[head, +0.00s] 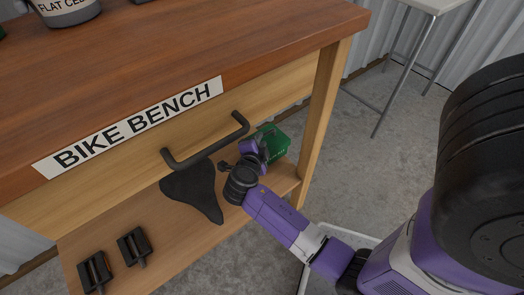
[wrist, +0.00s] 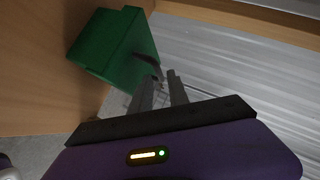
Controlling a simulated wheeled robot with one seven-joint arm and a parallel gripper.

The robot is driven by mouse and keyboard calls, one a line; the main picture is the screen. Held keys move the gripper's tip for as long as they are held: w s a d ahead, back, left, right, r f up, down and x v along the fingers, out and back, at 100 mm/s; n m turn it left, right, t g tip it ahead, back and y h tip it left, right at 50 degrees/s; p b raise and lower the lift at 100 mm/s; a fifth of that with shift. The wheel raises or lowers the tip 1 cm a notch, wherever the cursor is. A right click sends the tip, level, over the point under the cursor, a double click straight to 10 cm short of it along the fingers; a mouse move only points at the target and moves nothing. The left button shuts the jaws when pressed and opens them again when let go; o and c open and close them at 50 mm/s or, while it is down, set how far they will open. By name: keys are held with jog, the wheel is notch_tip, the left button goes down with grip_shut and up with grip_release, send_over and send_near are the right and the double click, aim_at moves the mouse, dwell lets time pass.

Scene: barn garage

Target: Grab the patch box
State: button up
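The green box (head: 274,139), which I take for the patch box, is on the lower shelf of the bike bench, near its right end. It has small pale print on its front. My gripper (head: 251,158) is at the box's near left side and partly covers it. In the wrist view the box (wrist: 118,48) is at the upper left, just beyond the grey fingers of my gripper (wrist: 162,84). The fingers show a narrow gap with nothing seen between them. One fingertip overlaps the box's right edge; whether it touches is unclear.
A black bike saddle (head: 192,188) lies on the lower shelf (head: 185,240), left of my gripper. Two black pedals (head: 115,259) lie at its front left. The drawer handle (head: 205,143) juts out just above. A wooden leg (head: 323,120) stands right of the box.

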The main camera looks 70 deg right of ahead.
jog(key=shift+b+x, duration=0.95)
jog(key=shift+x, duration=2.1)
jog(key=shift+s+f, duration=0.1)
jog(key=shift+s, duration=0.05)
grip_shut()
jog(key=shift+s+f, duration=0.15)
jog(key=shift+f, duration=0.1)
